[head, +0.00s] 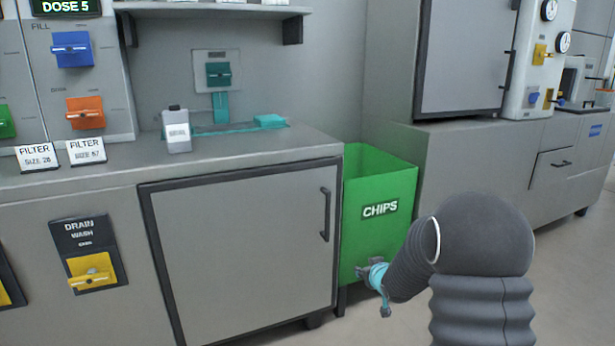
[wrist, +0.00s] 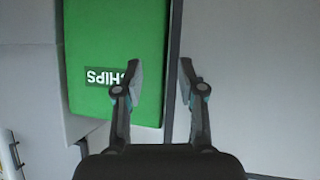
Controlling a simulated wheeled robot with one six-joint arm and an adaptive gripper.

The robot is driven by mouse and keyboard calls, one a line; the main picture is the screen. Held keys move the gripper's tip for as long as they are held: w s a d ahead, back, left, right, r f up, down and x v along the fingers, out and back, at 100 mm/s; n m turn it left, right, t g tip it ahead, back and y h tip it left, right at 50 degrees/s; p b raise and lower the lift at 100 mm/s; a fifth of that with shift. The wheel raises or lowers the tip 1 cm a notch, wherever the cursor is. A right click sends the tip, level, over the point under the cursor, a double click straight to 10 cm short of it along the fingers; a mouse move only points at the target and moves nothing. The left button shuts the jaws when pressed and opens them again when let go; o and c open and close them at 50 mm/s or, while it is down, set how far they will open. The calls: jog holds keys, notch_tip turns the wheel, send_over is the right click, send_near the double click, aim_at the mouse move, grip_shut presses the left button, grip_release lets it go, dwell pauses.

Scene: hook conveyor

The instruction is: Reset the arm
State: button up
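My arm is at the lower right of the head view, and my gripper (head: 377,283) reaches down and left in front of the green chips bin. In the wrist view my gripper (wrist: 159,78) has its two fingers apart, with a clear gap and nothing between them. The green bin (wrist: 92,35) labelled CHIPS lies behind the left finger in the wrist view. The same green bin (head: 400,200) stands to the right of the grey cabinet in the head view. I cannot tell whether the gripper touches it.
A grey counter (head: 255,150) holds a grey bottle (head: 176,130) and a teal tray area (head: 270,121). Its cabinet door (head: 245,240) is shut. A wall panel with blue (head: 72,48) and orange (head: 86,113) valves stands left. Open floor (head: 575,270) lies at right.

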jog(key=s+d+r+m+g+h+p, duration=0.15)
jog(key=s+g, duration=0.25)
jog(key=s, duration=0.7)
jog(key=s+d+r+m+g+h, duration=0.1)
jog(key=s+r+g+h, duration=0.15)
jog(key=s, duration=0.95)
jog(key=s+a+r+y+p, duration=0.1)
jog(key=s+a+r, duration=0.1)
jog(key=s+r, duration=0.6)
jog(key=s+a+r+y+p, duration=0.1)
jog(key=s+a+r+p, duration=0.1)
jog(key=s+r, duration=0.6)
jog(key=s+a, duration=0.1)
jog(key=s, duration=0.4)
jog(key=shift+a, duration=0.1)
